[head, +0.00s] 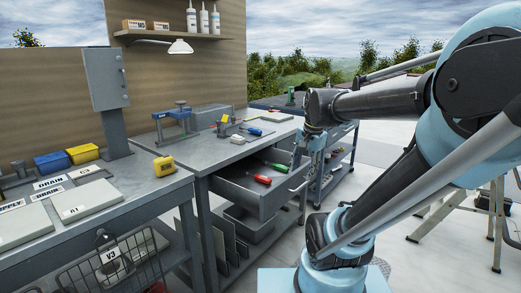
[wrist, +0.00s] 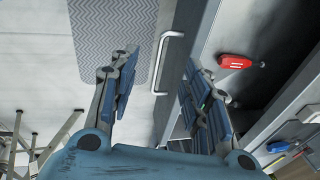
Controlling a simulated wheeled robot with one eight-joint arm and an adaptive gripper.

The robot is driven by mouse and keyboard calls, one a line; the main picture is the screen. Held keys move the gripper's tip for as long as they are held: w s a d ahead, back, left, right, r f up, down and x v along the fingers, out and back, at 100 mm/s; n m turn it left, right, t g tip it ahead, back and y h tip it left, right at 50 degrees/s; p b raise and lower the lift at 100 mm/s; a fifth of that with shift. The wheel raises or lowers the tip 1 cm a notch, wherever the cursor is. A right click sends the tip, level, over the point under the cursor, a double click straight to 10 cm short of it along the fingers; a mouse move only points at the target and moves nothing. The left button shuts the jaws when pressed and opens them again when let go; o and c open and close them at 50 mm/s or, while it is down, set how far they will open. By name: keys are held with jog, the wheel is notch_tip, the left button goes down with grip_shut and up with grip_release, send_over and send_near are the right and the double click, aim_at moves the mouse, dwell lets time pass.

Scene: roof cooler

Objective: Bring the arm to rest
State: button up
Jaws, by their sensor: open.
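My gripper (head: 299,165) hangs from my arm at the right-hand front of an open drawer (head: 240,199) in the head view. In the wrist view my gripper (wrist: 163,88) has its two blue fingers spread wide apart with nothing held. A pale bar handle (wrist: 178,36) on the drawer front shows beyond and between the fingers. Whether the fingers touch it cannot be told. A red-handled tool (head: 263,179) lies in the drawer and also shows in the wrist view (wrist: 234,62). A green-handled tool (head: 279,167) lies beside it.
A grey workbench (head: 215,157) carries a blue clamp stand (head: 172,122) and small tools. A nearer bench at left holds a yellow device (head: 164,165) and bins. A stepladder (head: 430,212) stands at right. A patterned mat (wrist: 113,37) lies on the floor.

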jog(key=s+d+f+n+h, duration=0.1)
jog(key=s+d+f+n, duration=0.3)
jog(key=s+f+n, duration=0.4)
jog(key=s+f, duration=0.3)
jog(key=shift+s+f+n, duration=0.15)
jog(key=shift+s+n, duration=0.05)
jog(key=shift+n, duration=0.1)
jog(key=shift+w+f+g, duration=0.2)
jog(key=shift+w+g, duration=0.1)
jog(key=shift+w, duration=0.2)
jog(key=shift+c, duration=0.6)
